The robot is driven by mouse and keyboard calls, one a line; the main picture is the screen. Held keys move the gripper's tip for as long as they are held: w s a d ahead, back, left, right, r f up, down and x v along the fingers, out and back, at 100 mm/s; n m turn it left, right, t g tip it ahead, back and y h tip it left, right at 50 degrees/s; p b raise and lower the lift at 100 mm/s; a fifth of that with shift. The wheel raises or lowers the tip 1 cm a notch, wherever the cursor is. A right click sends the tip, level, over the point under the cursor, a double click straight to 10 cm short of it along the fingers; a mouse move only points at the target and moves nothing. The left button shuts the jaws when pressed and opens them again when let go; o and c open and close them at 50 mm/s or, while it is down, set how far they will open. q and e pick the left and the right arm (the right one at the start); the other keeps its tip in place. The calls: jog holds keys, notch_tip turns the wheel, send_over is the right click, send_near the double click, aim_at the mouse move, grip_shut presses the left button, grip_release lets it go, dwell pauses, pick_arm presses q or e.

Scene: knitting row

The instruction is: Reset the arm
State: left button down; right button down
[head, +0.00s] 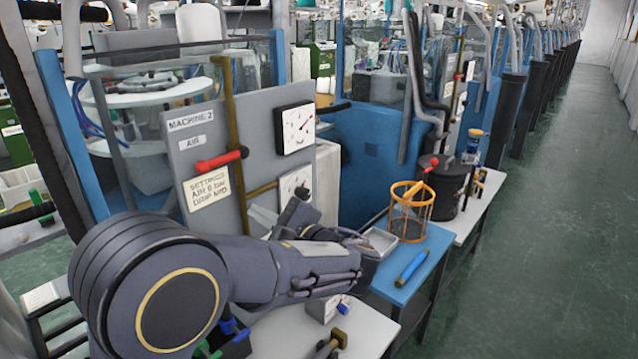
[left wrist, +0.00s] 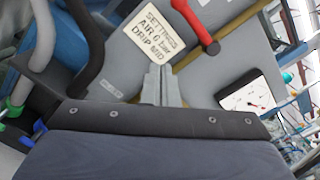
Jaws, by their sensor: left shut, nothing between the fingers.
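My left arm (head: 300,265) reaches in from the lower left of the head view, in front of the grey machine panel (head: 265,125). In the left wrist view my left gripper (left wrist: 160,70) is shut and empty, its two fingers together. It points at the panel, just below the settings note (left wrist: 147,40). A red valve handle (left wrist: 197,24) is above and to the right of the fingertips. The handle also shows in the head view (head: 220,160). In the head view the fingertips cannot be made out clearly. My right gripper is not in view.
The panel carries an upper gauge (head: 295,128) and a lower gauge (head: 294,187). A blue table (head: 432,262) holds an orange wire basket (head: 411,215) and a blue cylinder (head: 412,268). A black pot (head: 437,190) stands behind. The green aisle floor (head: 540,240) at right is clear.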

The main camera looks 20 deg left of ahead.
pick_arm(q)
jog(key=s+a+f+n+g+h, duration=0.3)
jog(key=s+f+h, duration=0.2)
jog(key=s+f, duration=0.25)
jog(key=s+a+f+n+g+h, duration=0.3)
jog(key=s+f+h, duration=0.3)
jog(key=s+f, duration=0.15)
jog(key=s+d+n+t+h, duration=0.5)
jog(key=s+d+n+h, duration=0.4)
jog(key=d, duration=0.5)
jog(key=shift+s+h, duration=0.5)
